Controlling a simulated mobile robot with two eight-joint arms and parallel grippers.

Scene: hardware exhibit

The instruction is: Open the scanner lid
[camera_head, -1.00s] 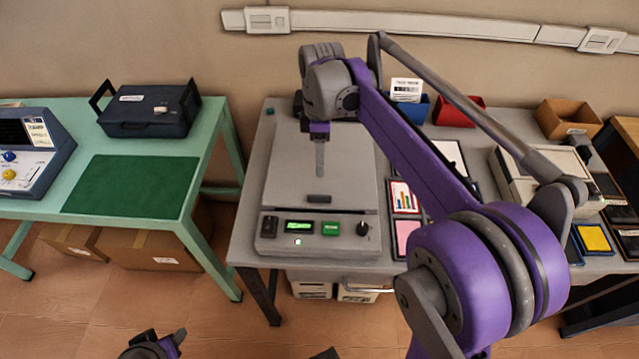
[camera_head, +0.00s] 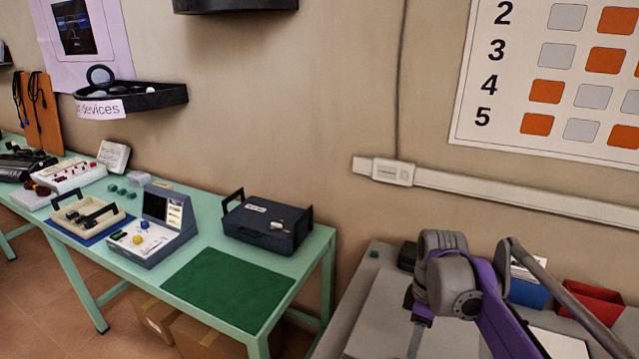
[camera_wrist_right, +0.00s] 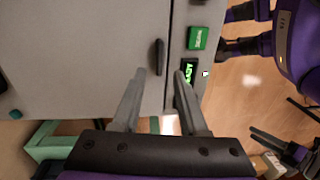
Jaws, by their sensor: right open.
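The scanner's grey lid (camera_wrist_right: 85,55) fills the left of the right wrist view and lies closed against the front panel. Its dark handle (camera_wrist_right: 159,57) stands just beyond and between the fingertips. My right gripper (camera_wrist_right: 159,76) is open and empty, one finger over the lid side and one over the panel side. The panel shows a green button (camera_wrist_right: 197,38) and a lit display (camera_wrist_right: 190,70). In the head view only the back part of the scanner (camera_head: 385,315) shows, partly behind my right gripper (camera_head: 416,340). Part of my left gripper (camera_wrist_right: 283,148) shows at the lower right of the wrist view.
A green table (camera_head: 319,247) on the left carries a dark case (camera_head: 266,224), a blue-grey device (camera_head: 158,228) and a green mat (camera_head: 228,284). A blue bin (camera_head: 527,292) and a red bin (camera_head: 594,301) stand right of the scanner. A wall rail (camera_head: 500,196) runs behind.

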